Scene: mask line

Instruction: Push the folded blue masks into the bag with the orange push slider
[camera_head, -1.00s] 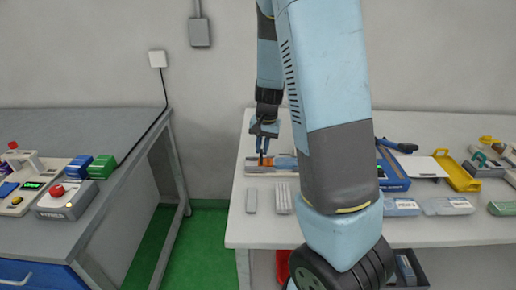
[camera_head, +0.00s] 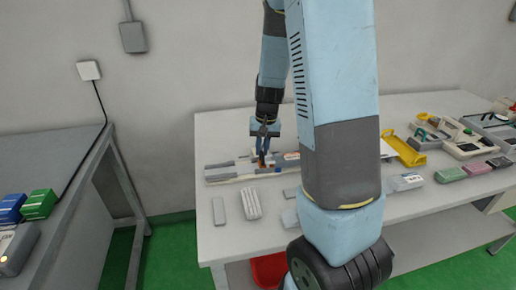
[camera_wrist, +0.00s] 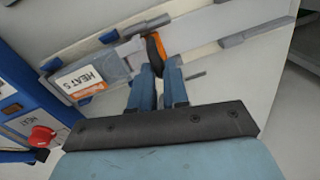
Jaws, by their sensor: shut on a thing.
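My gripper (camera_head: 262,156) is shut on the orange push slider's handle (camera_wrist: 155,54), which stands up between the fingertips in the wrist view. The slider sits over a long pale track (camera_head: 222,173) near the back of the table. In the wrist view the track (camera_wrist: 208,32) runs slantwise, and a white and orange label (camera_wrist: 85,82) reading "HEAT S…" lies to the left of the handle. I cannot make out the folded blue masks or the bag; the fingers and my arm cover part of the track.
On the table (camera_head: 205,135), a grey block (camera_head: 219,211) and a ribbed white piece (camera_head: 252,204) lie in front of the track. A yellow tray (camera_head: 404,152) and several small packs are to the right. A red bin (camera_head: 268,268) is below. Another bench is at left.

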